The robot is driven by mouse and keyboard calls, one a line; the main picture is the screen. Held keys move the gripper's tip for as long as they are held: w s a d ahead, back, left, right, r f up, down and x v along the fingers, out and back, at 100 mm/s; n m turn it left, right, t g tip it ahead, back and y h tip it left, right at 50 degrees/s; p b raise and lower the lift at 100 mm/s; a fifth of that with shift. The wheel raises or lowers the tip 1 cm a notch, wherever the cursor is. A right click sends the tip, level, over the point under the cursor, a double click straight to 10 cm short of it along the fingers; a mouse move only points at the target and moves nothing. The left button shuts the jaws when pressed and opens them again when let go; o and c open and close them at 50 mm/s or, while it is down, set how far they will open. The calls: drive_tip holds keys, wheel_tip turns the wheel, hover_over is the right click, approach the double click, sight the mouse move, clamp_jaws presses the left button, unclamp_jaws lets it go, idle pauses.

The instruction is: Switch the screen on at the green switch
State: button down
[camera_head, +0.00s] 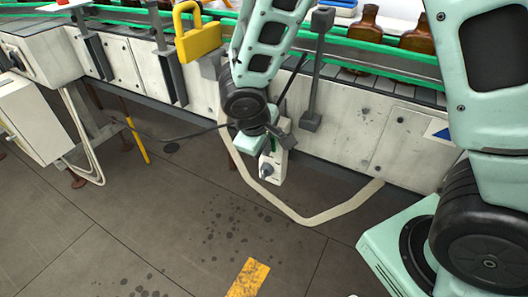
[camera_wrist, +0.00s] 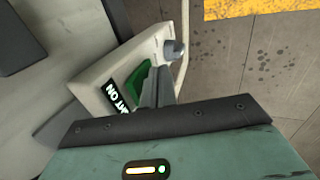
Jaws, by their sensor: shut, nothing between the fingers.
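The green switch (camera_wrist: 138,80) sits on a pale switch box (camera_wrist: 95,80) in the wrist view, beside a black label (camera_wrist: 117,97) with white letters, partly hidden. A grey knob (camera_wrist: 174,48) sticks out at the box's far end. My gripper (camera_wrist: 158,82) is shut and empty, its fingertips right beside the green switch and overlapping its edge in the picture; I cannot tell whether they touch. In the head view the box (camera_head: 277,180) hangs low in front of the conveyor, below my gripper (camera_head: 281,138), and the green switch is hidden. No screen can be made out.
The conveyor's white side panels (camera_head: 375,135) run behind my arm, with amber bottles (camera_head: 418,40) on top. A yellow padlock-shaped piece (camera_head: 198,42) stands left of my arm. A pale cable (camera_head: 315,218) loops below the box. The floor (camera_head: 190,215) in front is open.

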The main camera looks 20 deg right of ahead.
drive_tip(key=shift+r, duration=0.25)
drive_tip(key=shift+r+p, duration=0.55)
drive_tip(key=shift+r, duration=0.15)
